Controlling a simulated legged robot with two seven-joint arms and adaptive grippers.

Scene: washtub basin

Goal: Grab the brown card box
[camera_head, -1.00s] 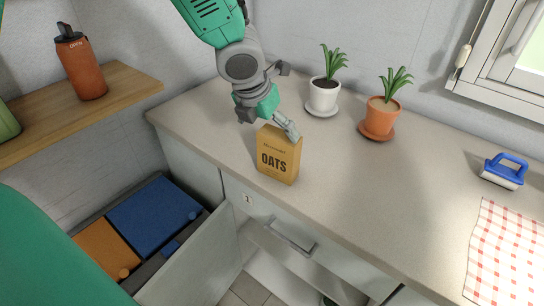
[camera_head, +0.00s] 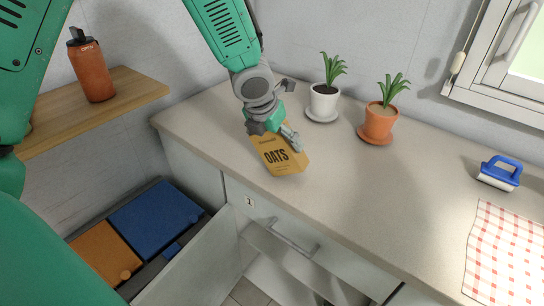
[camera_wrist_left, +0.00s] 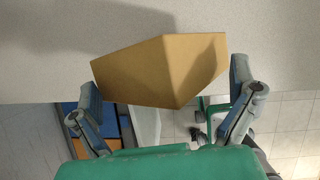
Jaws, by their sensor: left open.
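The brown card box (camera_head: 279,158), marked OATS, is on the grey counter near its front edge. It leans at an angle, not upright. My left gripper (camera_head: 276,131) is above it, with a finger by its top right side. In the left wrist view the box (camera_wrist_left: 150,75) shows plain brown faces ahead of and between the spread fingers of the left gripper (camera_wrist_left: 165,82). The fingers are open, and I cannot tell whether one touches the box. My right gripper is not in view.
A white-potted plant (camera_head: 323,103) and an orange-potted plant (camera_head: 379,122) stand behind and right of the box. A blue-handled brush (camera_head: 500,173) and checked cloth (camera_head: 498,250) lie far right. A bottle (camera_head: 92,72) stands on the wooden shelf (camera_head: 130,90).

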